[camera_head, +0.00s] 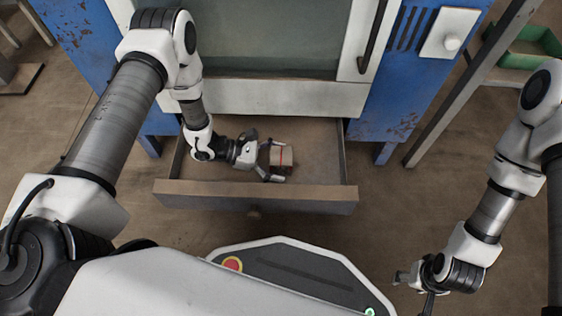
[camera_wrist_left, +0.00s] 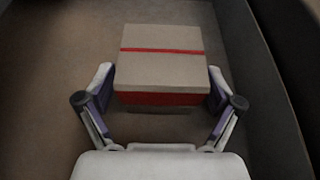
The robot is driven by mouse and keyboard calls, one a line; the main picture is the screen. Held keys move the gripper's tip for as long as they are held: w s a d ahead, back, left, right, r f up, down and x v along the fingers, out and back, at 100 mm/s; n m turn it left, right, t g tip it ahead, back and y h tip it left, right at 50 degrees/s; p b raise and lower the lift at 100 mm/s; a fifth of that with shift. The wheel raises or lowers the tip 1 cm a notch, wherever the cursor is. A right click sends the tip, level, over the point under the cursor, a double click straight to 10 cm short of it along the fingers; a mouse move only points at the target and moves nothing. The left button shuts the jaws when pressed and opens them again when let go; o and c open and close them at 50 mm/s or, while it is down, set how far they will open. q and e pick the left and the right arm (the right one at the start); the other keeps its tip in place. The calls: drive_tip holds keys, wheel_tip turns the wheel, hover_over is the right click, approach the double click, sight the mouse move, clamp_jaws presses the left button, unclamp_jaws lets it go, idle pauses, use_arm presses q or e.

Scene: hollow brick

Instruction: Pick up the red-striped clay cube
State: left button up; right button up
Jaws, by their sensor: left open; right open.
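The red-striped clay cube (camera_head: 281,156) is tan with a red stripe and sits inside the open drawer (camera_head: 255,198). In the left wrist view the cube (camera_wrist_left: 162,62) shows a red stripe across its top and a red band on its near side. My left gripper (camera_head: 272,161) is inside the drawer, open, with its fingers on either side of the cube. In the left wrist view its fingertips (camera_wrist_left: 160,88) flank the cube's near part; whether they touch it I cannot tell. My right gripper (camera_head: 408,281) is at the lower right, away from the drawer, and holds nothing visible.
The drawer's walls surround my left gripper, with a front panel and knob towards me. Above it stands a blue and white cabinet (camera_head: 290,98) with a glass front. A slanted grey post (camera_head: 450,110) and a green tray (camera_head: 530,61) are at the right.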

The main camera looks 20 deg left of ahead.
use_arm(q)
drive_tip(key=c, duration=1.2)
drive_tip(key=shift+c, duration=0.2)
